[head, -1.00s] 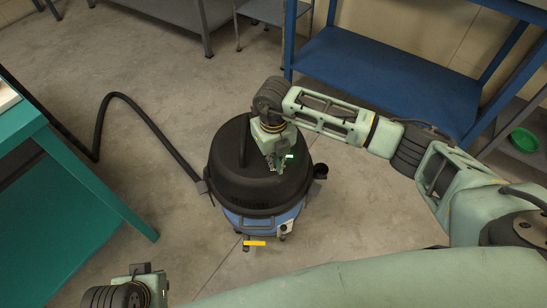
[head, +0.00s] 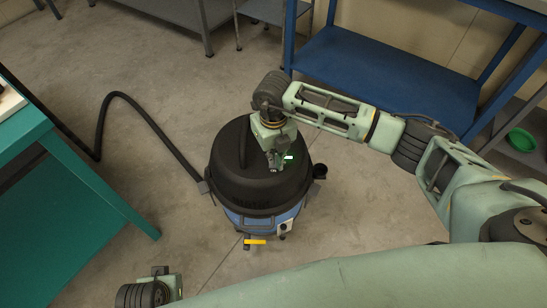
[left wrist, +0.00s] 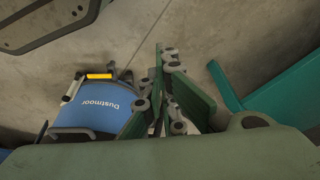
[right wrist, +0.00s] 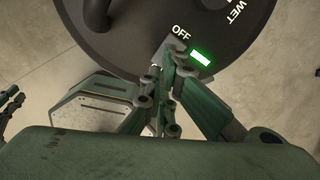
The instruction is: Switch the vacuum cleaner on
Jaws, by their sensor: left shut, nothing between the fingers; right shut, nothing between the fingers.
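The vacuum cleaner has a black domed lid (head: 238,178) and a blue drum (head: 262,219), and stands on the floor in the middle of the head view. My right gripper (head: 274,171) is shut and empty, low over the lid. In the right wrist view its fingertips (right wrist: 157,76) are beside the OFF label (right wrist: 181,33) and a lit green lamp (right wrist: 200,59). The fingers hide most of the switch; contact cannot be told. My left gripper (left wrist: 166,60) is shut and empty, away from the lid.
A black hose (head: 150,124) runs from the vacuum to the left, towards a teal bench (head: 75,185). A blue shelf unit (head: 385,80) stands behind my right arm. A green bowl (head: 522,139) sits at the far right. The floor around the vacuum is mostly clear.

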